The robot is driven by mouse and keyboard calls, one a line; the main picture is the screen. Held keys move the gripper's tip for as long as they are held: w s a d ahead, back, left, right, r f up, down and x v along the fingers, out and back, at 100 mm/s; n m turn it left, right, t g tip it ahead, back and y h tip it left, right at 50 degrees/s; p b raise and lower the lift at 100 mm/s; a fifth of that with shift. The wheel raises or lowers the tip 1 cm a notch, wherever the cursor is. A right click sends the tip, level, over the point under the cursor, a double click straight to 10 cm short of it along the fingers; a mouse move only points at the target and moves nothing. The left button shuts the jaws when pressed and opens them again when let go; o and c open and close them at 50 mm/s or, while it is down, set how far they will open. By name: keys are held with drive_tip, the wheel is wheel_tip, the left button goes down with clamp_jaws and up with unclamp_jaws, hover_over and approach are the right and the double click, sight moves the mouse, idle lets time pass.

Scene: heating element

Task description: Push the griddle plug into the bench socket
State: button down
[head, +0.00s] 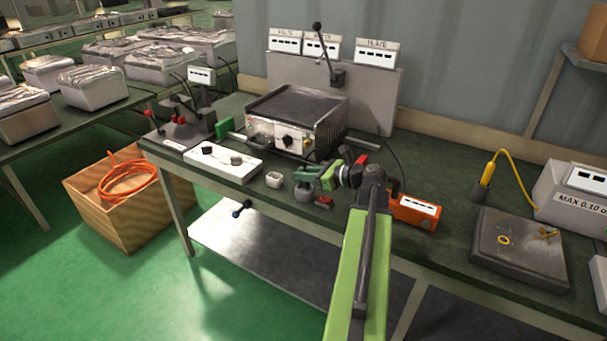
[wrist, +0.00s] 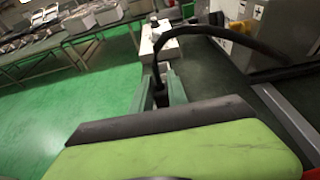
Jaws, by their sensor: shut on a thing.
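The griddle (head: 296,118) stands on the bench, a dark-topped metal box with a white control panel. My gripper (head: 303,174) is over the front of the bench, right of a long white box (head: 222,162) with two dark round fittings on top. That box may be the bench socket; I cannot tell for sure. In the wrist view my gripper (wrist: 161,97) is shut on the black griddle plug (wrist: 160,84), apart from the white box (wrist: 152,45) beyond. The plug's thick black cable (wrist: 215,32) arches up and right. The plug is hard to make out in the head view.
An orange meter (head: 413,211) is to the right. A lever stand (head: 180,135) is left. The bench's front edge is close below.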

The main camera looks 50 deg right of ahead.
drive_tip(key=shift+f+b, duration=0.95)
drive_tip(key=shift+f, duration=0.05)
drive_tip(key=c, duration=1.2)
unclamp_jaws()
drive_tip(key=shift+s, duration=0.1)
drive_tip(key=p+v, duration=0.5)
drive_tip(key=v, duration=1.2)
drive_tip(key=shift+a+r, duration=0.1)
